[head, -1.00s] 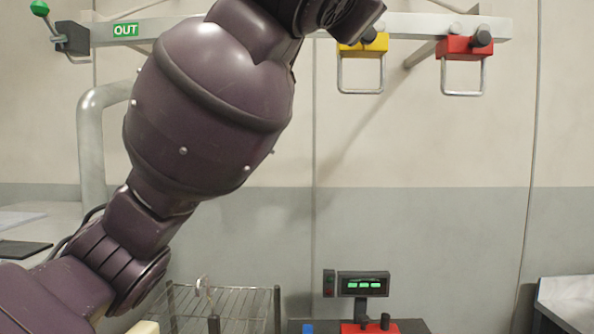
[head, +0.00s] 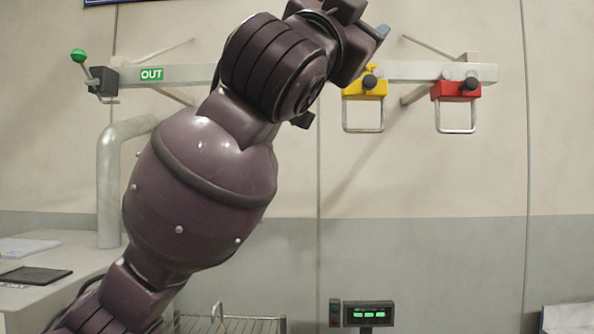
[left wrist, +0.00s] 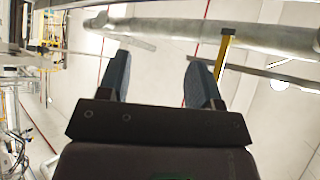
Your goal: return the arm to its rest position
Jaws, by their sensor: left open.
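My left arm (head: 200,190) rises from the lower left of the head view, bent up toward the top centre. Its gripper (head: 382,32) is mostly hidden behind the dark wrist, with only a bluish fingertip showing at the right. In the left wrist view the left gripper (left wrist: 157,75) has its two blue-grey fingers wide apart with nothing between them. My right arm and gripper are not in view.
A wall rail (head: 425,72) carries a yellow hanger (head: 363,90), a red hanger (head: 456,92) and a green-knobbed lever (head: 79,56). A wire rack (head: 235,325) and a small display (head: 368,313) stand low. A grey counter (head: 45,300) is at left.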

